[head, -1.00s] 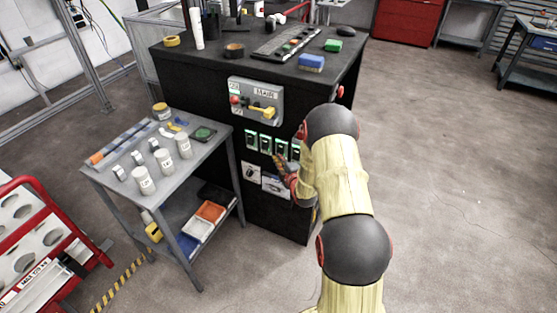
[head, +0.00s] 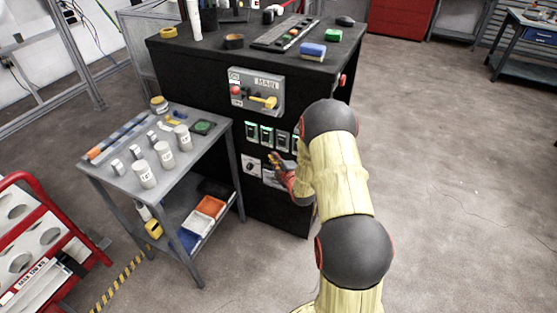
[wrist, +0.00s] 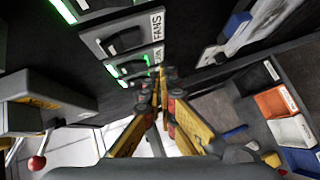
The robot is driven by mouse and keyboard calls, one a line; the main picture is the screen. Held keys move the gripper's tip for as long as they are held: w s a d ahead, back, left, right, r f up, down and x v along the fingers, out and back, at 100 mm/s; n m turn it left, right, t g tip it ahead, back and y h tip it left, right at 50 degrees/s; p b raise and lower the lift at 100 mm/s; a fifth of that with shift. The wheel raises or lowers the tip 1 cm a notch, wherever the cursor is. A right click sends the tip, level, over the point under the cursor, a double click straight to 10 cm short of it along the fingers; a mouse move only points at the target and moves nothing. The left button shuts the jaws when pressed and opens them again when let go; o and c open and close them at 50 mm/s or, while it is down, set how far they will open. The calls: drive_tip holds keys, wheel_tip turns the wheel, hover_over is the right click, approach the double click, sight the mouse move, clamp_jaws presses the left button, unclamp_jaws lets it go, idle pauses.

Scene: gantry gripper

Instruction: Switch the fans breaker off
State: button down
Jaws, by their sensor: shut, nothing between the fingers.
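The fans breaker (wrist: 122,38) is a dark switch on a grey plate labelled FANS in the upper part of the wrist view. My gripper (wrist: 160,76) is shut and empty. Its fingertips lie past the fans breaker, close to the neighbouring breaker (wrist: 133,68); whether they touch it I cannot tell. In the head view a row of green-edged breakers (head: 251,132) sits on the black cabinet (head: 195,72), labels unreadable there. My gripper (head: 276,160) is just below the row, and my arm hides its right end.
Above the breakers is the MAIN switch box (head: 257,85) with a yellow handle and a red knob. Left of the cabinet stands a grey table (head: 106,173) with jars on top and bins (head: 210,206) below. Open floor lies to the right.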

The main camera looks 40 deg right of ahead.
drive_tip(key=f+p+v, duration=0.2)
drive_tip(key=v, duration=0.7)
drive_tip(key=shift+s+p, duration=0.4)
drive_tip(key=shift+s, duration=0.1)
drive_tip(key=shift+a, duration=0.15)
